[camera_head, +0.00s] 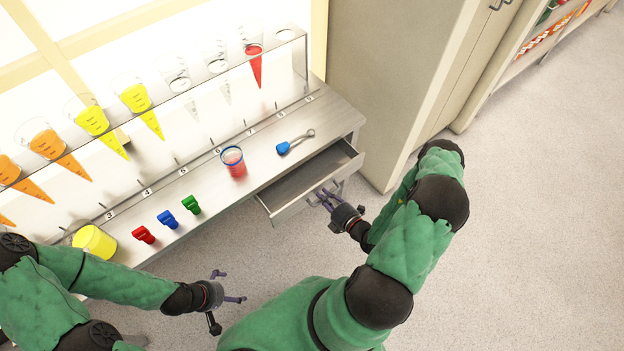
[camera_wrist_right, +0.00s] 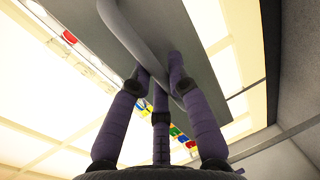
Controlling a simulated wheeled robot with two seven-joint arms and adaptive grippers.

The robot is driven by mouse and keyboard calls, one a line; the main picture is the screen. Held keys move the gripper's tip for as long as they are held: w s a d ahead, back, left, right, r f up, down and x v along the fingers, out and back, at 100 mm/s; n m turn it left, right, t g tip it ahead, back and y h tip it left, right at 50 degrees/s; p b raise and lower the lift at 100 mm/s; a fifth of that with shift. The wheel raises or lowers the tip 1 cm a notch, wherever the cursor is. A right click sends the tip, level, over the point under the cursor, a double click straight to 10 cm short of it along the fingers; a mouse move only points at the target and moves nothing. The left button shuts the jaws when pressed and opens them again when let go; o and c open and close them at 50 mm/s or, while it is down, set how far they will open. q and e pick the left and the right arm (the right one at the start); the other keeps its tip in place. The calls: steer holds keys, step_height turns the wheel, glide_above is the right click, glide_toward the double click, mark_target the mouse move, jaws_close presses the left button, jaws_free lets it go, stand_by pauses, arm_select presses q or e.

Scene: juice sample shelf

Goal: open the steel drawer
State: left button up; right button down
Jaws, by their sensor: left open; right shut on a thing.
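The steel drawer (camera_head: 309,183) is pulled out from under the right end of the steel table (camera_head: 225,182). Its inside shows and looks empty. My right gripper (camera_head: 326,196) is at the drawer's front, shut on the drawer handle. In the right wrist view the purple fingers of my right gripper (camera_wrist_right: 160,88) close around the curved grey handle (camera_wrist_right: 135,40), against the grey drawer front (camera_wrist_right: 190,35). My left gripper (camera_head: 228,288) is open and empty, in front of the table's left part and apart from it.
On the table are a blue spoon (camera_head: 292,143), a cup of red juice (camera_head: 233,161), red (camera_head: 144,235), blue (camera_head: 168,219) and green (camera_head: 190,205) clips, and a yellow container (camera_head: 95,241). A rack holds several cones. A tall cabinet (camera_head: 385,75) stands at right; the floor before the table is clear.

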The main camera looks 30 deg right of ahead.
steer(key=f+p+v, duration=0.1)
steer(key=f+v, duration=0.1)
steer(key=v, duration=1.1)
steer(key=shift+s+f, duration=0.35)
steer(key=shift+s, duration=0.2)
steer(key=shift+d, duration=0.1)
steer(key=c, duration=1.4)
jaws_free()
steer(key=v, duration=1.2)
steer(key=shift+d, duration=0.1)
